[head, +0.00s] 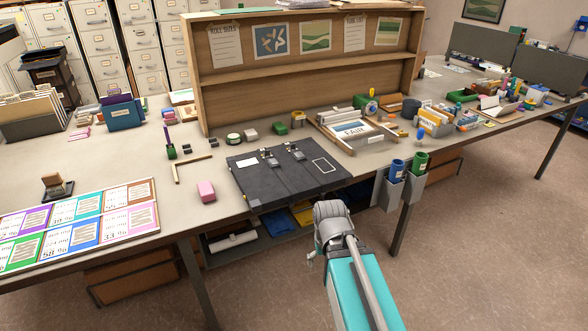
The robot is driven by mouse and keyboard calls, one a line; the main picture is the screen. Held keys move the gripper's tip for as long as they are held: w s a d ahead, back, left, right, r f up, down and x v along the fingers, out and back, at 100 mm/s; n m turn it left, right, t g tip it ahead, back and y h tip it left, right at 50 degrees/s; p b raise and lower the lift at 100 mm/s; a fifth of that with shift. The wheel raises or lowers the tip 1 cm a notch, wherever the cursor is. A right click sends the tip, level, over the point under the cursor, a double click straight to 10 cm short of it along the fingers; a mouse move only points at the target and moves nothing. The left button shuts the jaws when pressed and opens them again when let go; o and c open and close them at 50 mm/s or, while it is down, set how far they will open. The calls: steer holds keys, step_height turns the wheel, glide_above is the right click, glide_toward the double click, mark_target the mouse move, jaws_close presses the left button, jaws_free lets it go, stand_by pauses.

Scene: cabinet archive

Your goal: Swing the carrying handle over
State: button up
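A flat dark grey case (285,180) lies on the table near its front edge. Two metal clasps, the left one (268,156) and the right one (294,151), sit toward its back side. A white rectangular outline (325,165) marks its right part. I cannot clearly make out a carrying handle; any dark handle blends with the case. My arm rises from the bottom of the head view, and its grey joint is just in front of the case's front edge. My gripper's fingers cannot be seen.
A pink block (206,191) stands left of the case. A wooden tray with a card (354,130) lies behind and right. A wooden shelf board (300,80) stands at the back. Grey holders (390,192) hang on the table's front edge. Coloured cards (80,222) lie at left.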

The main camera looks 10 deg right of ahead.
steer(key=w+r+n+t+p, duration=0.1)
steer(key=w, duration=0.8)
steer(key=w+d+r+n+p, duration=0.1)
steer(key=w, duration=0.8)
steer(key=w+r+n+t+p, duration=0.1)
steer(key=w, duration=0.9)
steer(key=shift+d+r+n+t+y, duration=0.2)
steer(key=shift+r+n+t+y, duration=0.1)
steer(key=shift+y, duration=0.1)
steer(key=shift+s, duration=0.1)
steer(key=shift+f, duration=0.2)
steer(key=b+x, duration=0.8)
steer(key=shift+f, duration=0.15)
steer(key=shift+b, duration=0.4)
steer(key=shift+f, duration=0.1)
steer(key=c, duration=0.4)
